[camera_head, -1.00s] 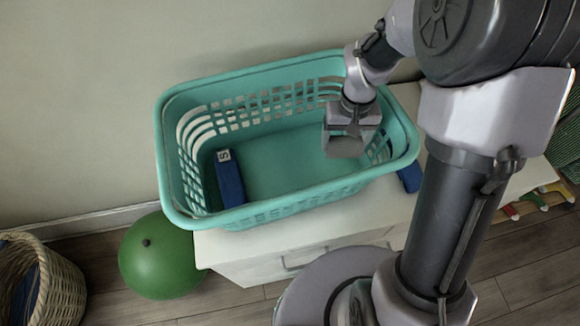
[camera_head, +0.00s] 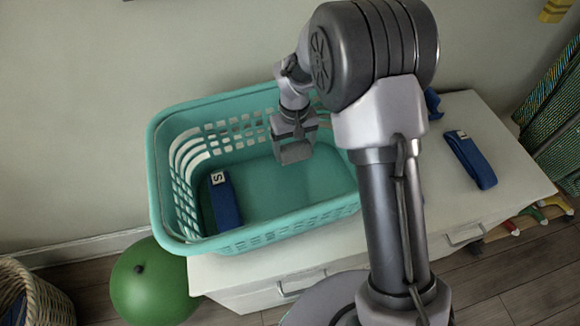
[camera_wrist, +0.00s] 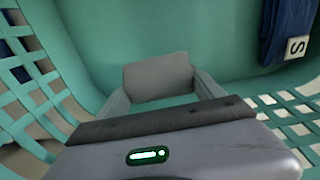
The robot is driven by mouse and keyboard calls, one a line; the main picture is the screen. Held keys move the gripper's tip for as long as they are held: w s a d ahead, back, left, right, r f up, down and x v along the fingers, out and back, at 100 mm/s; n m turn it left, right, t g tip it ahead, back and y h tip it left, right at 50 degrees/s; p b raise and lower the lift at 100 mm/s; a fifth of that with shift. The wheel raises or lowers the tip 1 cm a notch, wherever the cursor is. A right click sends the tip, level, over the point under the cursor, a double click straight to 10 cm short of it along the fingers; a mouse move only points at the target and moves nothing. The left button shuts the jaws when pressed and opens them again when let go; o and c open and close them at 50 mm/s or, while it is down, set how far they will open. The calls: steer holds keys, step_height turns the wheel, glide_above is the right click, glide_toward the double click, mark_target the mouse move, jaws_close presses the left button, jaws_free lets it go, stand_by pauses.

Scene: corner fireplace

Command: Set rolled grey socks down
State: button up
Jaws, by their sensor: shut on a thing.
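My gripper (camera_head: 293,133) is inside the teal laundry basket (camera_head: 172,232), over the middle of its floor. It is shut on the rolled grey socks (camera_head: 295,153), which look like a plain grey block. In the wrist view the socks (camera_wrist: 158,78) sit between my two fingers, with the teal basket floor beyond them. I cannot tell whether the socks touch the floor. A blue rolled item with a white "S" label (camera_head: 225,203) lies in the basket's left part. It also shows at the upper right of the wrist view (camera_wrist: 287,30).
The basket stands on a white cabinet (camera_head: 420,225), against the wall. Another blue labelled item (camera_head: 471,160) lies on the cabinet's clear right part; a blue thing (camera_head: 432,102) shows behind my arm. A green ball (camera_head: 152,282) and wicker basket (camera_head: 48,300) stand at lower left.

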mark_target(295, 144)
steer(key=shift+f+b, duration=0.75)
steer(key=shift+f, duration=1.5)
steer(key=o, duration=1.3)
steer(key=shift+o, duration=0.2)
step_height(295, 144, up, 14)
steer(key=p, duration=0.4)
steer(key=shift+s+d+f+p, duration=0.1)
steer(key=shift+f+p, duration=0.15)
steer(key=shift+p, duration=0.15)
steer(key=s+d+r+m+t+y, duration=0.1)
steer(key=s+d+r+m+t, duration=0.15)
steer(key=s+r, duration=0.6)
steer(key=s+d+r+m+t+y, duration=0.1)
steer(key=s+d+r+m, duration=0.2)
steer(key=s+r, duration=0.5)
steer(key=s+r+m+t, duration=0.1)
steer(key=s+m+t, duration=0.1)
steer(key=s, duration=0.6)
steer(key=shift+s+d+r, duration=0.2)
steer(key=shift+s+d, duration=0.1)
steer(key=shift+d, duration=0.15)
